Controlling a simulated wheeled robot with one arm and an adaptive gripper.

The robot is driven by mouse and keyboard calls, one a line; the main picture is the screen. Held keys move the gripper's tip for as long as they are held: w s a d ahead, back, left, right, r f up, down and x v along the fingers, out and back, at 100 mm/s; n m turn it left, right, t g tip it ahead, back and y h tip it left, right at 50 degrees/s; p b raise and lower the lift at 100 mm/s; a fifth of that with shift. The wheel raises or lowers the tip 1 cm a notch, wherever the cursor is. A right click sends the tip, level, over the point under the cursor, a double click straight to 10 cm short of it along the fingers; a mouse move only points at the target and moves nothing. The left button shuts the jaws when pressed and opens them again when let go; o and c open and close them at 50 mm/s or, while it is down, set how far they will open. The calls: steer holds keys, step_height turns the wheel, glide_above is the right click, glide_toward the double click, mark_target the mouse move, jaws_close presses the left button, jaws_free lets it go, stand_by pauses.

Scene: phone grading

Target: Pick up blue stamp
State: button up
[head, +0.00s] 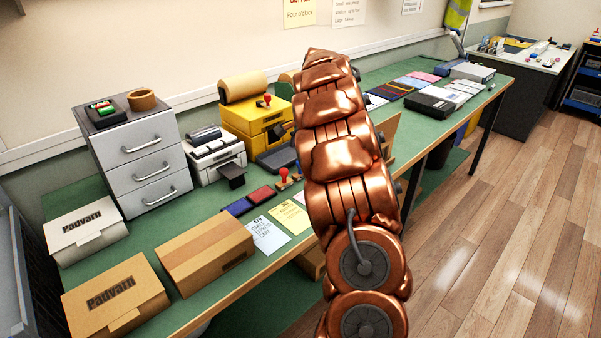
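A red-handled stamp (284,177) stands on the green table just left of my copper arm. A small blue piece (299,168) shows right beside it at the arm's edge; it looks like the blue stamp's handle, mostly hidden by the arm. A blue ink pad (238,207) and a red ink pad (261,194) lie to the left of the stamps. My arm rises through the middle of the view and covers part of the table. My gripper cannot be made out, so its opening and contents are hidden.
Cardboard boxes (206,253) stand at the front left of the table. A grey drawer unit (146,165), a white printer (215,157) and a yellow machine (252,120) stand behind. Paper notes (267,234) lie near the front edge. The wooden floor (500,240) at right is clear.

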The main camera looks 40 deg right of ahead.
mark_target(301, 169)
steer(key=shift+w+d+f+p, duration=0.35)
steer(key=shift+f, duration=0.7)
steer(key=shift+w+d+f+p, duration=0.3)
steer(key=shift+d+f+p, duration=0.1)
steer(key=shift+f, duration=0.7)
steer(key=shift+w+d+f+p, duration=0.3)
steer(key=shift+w+d+f, duration=0.05)
steer(key=shift+f, duration=0.7)
steer(key=shift+x, duration=0.85)
steer(key=shift+c, duration=0.2)
jaws_close()
